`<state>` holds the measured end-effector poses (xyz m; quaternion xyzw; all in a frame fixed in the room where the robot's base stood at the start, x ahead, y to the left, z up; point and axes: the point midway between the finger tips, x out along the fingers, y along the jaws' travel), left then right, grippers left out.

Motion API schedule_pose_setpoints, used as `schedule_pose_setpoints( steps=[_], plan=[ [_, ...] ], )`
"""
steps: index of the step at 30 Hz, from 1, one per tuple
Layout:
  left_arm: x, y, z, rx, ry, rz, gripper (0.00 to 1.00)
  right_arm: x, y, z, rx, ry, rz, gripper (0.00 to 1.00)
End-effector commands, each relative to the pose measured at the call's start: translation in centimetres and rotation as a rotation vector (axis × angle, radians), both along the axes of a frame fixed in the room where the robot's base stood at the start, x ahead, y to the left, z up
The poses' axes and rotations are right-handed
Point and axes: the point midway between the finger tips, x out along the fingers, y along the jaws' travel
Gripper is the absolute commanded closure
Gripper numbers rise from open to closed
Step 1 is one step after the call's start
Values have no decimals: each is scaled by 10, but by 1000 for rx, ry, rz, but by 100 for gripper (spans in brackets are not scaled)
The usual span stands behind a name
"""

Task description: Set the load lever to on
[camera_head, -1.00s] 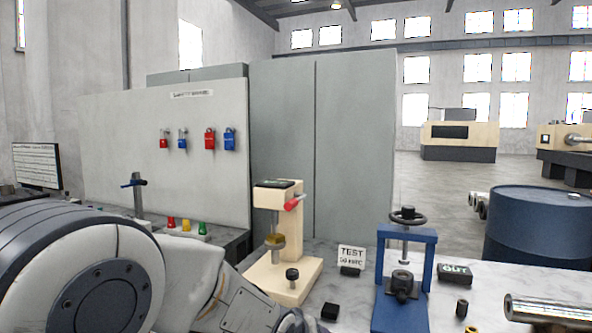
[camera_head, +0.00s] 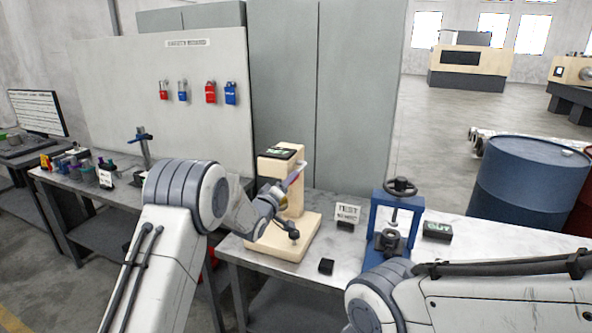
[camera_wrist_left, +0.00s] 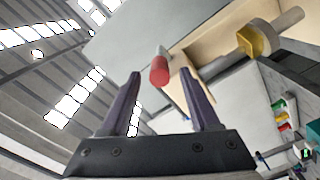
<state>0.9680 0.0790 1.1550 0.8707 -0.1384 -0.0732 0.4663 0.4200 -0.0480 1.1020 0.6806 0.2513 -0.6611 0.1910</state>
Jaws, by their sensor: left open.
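The load lever (camera_head: 293,178) has a red grip and sticks out from the upper column of the beige tester (camera_head: 293,201). My left gripper (camera_head: 284,193) is at the tester's front, close to the lever, and partly covers the column. In the left wrist view my left gripper (camera_wrist_left: 160,82) is open, and the red grip of the lever (camera_wrist_left: 160,70) shows between its two fingertips. I cannot tell whether the grip lies between the fingers or just beyond them. A brass part (camera_wrist_left: 256,40) of the tester is to the right. My right gripper is out of view.
A TEST sign (camera_head: 348,213) and a small black block (camera_head: 326,267) stand right of the tester. A blue press (camera_head: 398,215) is farther right, beside a black OUT box (camera_head: 437,231). My right arm crosses the lower right. Padlocks (camera_head: 210,92) hang on the board behind.

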Motion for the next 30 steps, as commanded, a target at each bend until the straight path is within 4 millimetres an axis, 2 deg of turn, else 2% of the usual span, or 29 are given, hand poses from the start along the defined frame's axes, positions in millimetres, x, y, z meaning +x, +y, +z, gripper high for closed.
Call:
schedule_pose_setpoints(
  steps=[1,6,12,18,26,27,29,30],
  plan=[
    [9,-3,3,0,0,0,38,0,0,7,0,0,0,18],
    [34,-12,2,1,1,0,38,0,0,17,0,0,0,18],
    [54,-18,1,1,0,-1,38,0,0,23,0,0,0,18],
    [62,-21,1,1,1,0,38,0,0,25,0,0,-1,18],
    [63,-21,0,1,1,0,38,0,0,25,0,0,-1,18],
    [63,-21,0,1,1,0,42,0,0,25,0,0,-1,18],
    [63,-21,0,1,1,0,65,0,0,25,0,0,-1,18],
    [63,-21,0,1,1,0,80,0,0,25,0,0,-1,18]
  ],
)
